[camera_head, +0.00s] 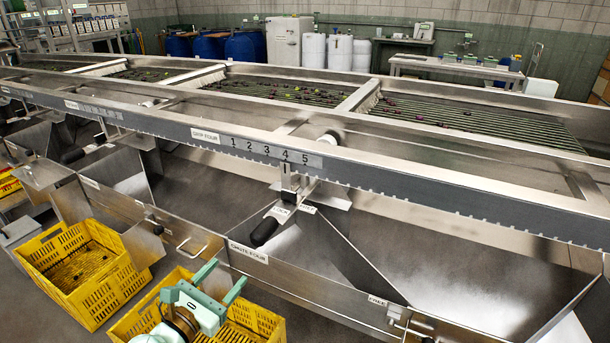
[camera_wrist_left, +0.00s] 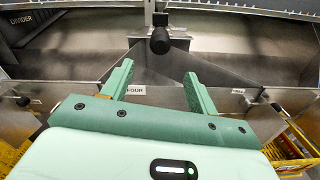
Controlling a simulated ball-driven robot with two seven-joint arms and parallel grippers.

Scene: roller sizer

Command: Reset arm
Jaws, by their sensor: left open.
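My left gripper (camera_head: 220,282) is at the bottom of the head view, above a yellow crate (camera_head: 270,328). Its two green fingers are apart with nothing between them. In the left wrist view the open fingers (camera_wrist_left: 158,74) point toward the metal chute, with a black knob (camera_wrist_left: 159,41) beyond them. The knob also shows in the head view (camera_head: 264,231), on a lever under the numbered scale (camera_head: 270,150), apart from the gripper. The lever's bracket stands near the 5 end of the scale. My right gripper is in neither view.
Another yellow crate (camera_head: 82,272) stands to the left. The long sizer rail (camera_head: 400,184) crosses the view. Blue drums (camera_head: 240,47) stand behind.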

